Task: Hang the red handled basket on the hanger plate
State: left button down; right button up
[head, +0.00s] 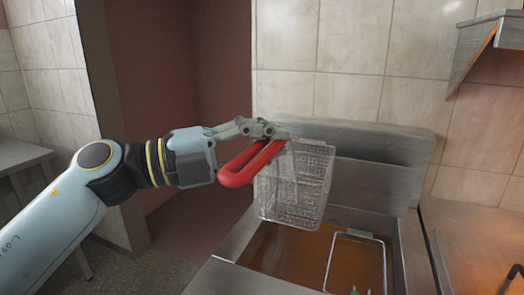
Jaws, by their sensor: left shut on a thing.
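The red handled basket (296,183) is a wire mesh basket with a red looped handle (250,164). It hangs upright above the left part of the fryer. My left gripper (268,132) is shut on the basket near the top of the handle, and its fingers hide part of the join. The hanger plate (377,148) seems to be the raised metal back panel of the fryer, behind and to the right of the basket. I cannot tell whether the basket touches it. My right gripper is not in view.
The fryer vat (282,248) holds brown oil below the basket. Another wire basket (356,262) with a green-tipped handle sits in the vat at the right. A metal hood (487,48) juts from the tiled wall at upper right. A metal table (22,155) stands at far left.

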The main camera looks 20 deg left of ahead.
pick_arm(q)
jog(key=shift+w+r, duration=0.1)
jog(key=shift+w, duration=0.5)
jog(key=shift+w+f+b, duration=0.1)
jog(key=shift+f+b, duration=0.85)
jog(key=shift+f, duration=0.65)
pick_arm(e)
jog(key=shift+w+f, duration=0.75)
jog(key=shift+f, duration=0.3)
pick_arm(q)
jog(key=shift+f+b, duration=0.4)
jog(key=shift+f, duration=0.2)
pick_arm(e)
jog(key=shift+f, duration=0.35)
pick_arm(q)
jog(key=c, duration=1.2)
grip_release()
jog(key=shift+f, duration=0.1)
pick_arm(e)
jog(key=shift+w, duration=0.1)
